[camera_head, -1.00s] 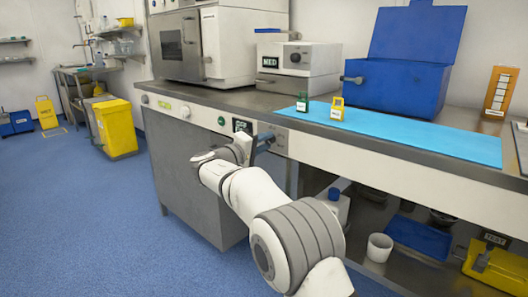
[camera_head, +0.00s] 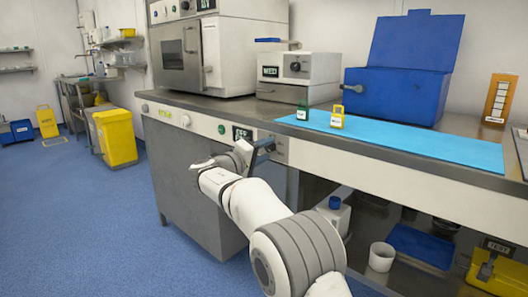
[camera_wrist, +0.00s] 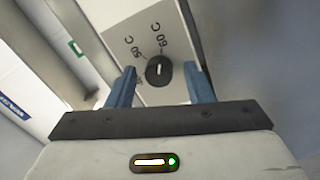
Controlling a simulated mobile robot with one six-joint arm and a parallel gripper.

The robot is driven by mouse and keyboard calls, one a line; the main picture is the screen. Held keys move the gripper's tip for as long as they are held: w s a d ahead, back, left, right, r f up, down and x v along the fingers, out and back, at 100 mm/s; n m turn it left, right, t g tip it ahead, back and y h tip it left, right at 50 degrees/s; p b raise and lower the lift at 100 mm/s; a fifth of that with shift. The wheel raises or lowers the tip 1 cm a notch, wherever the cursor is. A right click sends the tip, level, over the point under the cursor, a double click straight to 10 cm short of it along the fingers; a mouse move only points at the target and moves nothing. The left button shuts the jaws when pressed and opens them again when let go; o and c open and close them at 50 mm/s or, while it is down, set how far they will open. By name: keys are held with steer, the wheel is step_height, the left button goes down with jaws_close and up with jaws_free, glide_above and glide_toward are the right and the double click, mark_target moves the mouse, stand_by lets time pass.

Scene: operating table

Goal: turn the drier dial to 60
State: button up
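The drier dial (camera_wrist: 159,70) is a round black knob with a pale pointer line, on a light panel in the wrist view. Printed marks around it include a "60 C" (camera_wrist: 161,36) and what looks like a "50 C"; another mark is partly hidden by the left finger. The pointer line runs roughly up and down the picture, near the "60 C" side. My gripper (camera_wrist: 161,88) is open, with one blue finger on each side of the dial and gaps between. In the head view my gripper (camera_head: 263,148) is at the bench front and hides the dial.
A dark display (camera_head: 242,133) and a green button (camera_head: 221,129) are on the bench front left of my gripper. A blue mat (camera_head: 420,142) with small green and yellow tagged items lies on the bench top.

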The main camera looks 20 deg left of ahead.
steer(key=p+v, duration=0.2)
steer(key=v, duration=0.5)
steer(key=shift+s+a, duration=0.15)
steer(key=shift+s, duration=0.2)
stand_by(0.4)
